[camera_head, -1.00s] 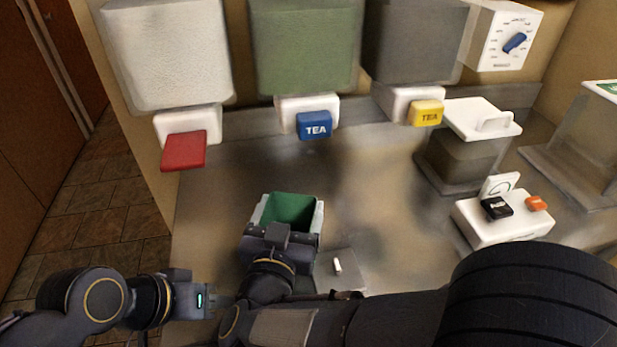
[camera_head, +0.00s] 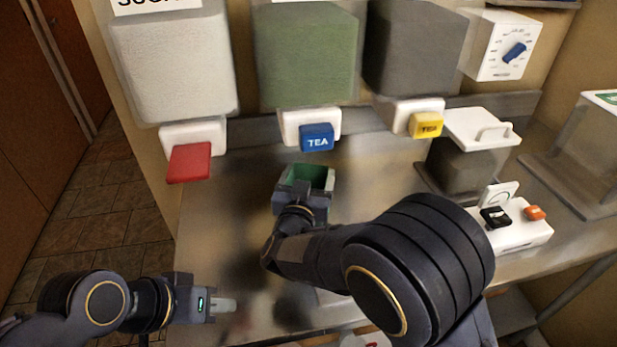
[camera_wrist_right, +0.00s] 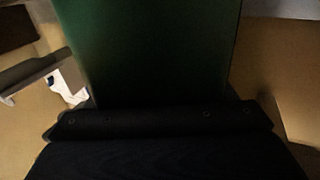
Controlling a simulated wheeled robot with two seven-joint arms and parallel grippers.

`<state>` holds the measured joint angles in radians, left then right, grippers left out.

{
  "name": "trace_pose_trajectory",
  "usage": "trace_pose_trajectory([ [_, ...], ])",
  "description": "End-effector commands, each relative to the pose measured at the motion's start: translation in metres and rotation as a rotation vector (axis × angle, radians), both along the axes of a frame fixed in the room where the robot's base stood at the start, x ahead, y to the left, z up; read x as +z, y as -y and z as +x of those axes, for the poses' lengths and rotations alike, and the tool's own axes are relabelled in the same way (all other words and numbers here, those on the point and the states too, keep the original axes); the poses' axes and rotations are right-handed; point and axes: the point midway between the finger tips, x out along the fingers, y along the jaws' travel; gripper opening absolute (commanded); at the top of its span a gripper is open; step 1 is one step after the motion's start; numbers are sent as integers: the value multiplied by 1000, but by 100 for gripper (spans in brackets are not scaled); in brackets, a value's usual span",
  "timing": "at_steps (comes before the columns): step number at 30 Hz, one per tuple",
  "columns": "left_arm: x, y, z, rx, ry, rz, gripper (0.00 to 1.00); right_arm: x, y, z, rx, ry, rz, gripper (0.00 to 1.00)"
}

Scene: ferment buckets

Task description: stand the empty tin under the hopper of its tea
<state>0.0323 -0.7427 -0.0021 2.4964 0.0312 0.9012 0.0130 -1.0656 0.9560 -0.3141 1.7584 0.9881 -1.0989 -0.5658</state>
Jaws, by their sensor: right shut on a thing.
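The open green tin (camera_head: 322,176) is held upright by my right gripper (camera_head: 303,192), its green inside showing and no tea visible in it. It is in front of and lower than the green hopper (camera_head: 307,55), below its blue TEA lever (camera_head: 317,137). I cannot tell whether it is directly under the spout. In the right wrist view the tin's green side (camera_wrist_right: 150,50) fills the upper middle, close against the gripper. My left gripper (camera_head: 222,305) is low on the left, away from the tin; its finger gap is unclear.
A white hopper (camera_head: 172,70) with a red lever (camera_head: 189,162) stands left. A dark grey hopper (camera_head: 415,50) with a yellow TEA lever (camera_head: 426,124) stands right. A lidded dark container (camera_head: 465,165) and a white switch box (camera_head: 518,225) are further right. The counter (camera_head: 225,215) is clear left of the tin.

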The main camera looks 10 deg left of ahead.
Motion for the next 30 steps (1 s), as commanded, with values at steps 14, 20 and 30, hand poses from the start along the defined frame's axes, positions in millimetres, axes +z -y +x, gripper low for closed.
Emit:
trace_pose_trajectory([
  [14, -3, 0, 0, 0, 0, 0, 29, -7, 0, 0, 0, 2, 1, 81],
  [20, -3, 0, 0, 0, 0, 0, 29, -6, 0, 0, 0, 1, 1, 99],
  [30, -1, 0, 0, 0, 0, 0, 29, -3, -1, -6, 2, 1, 2, 99],
])
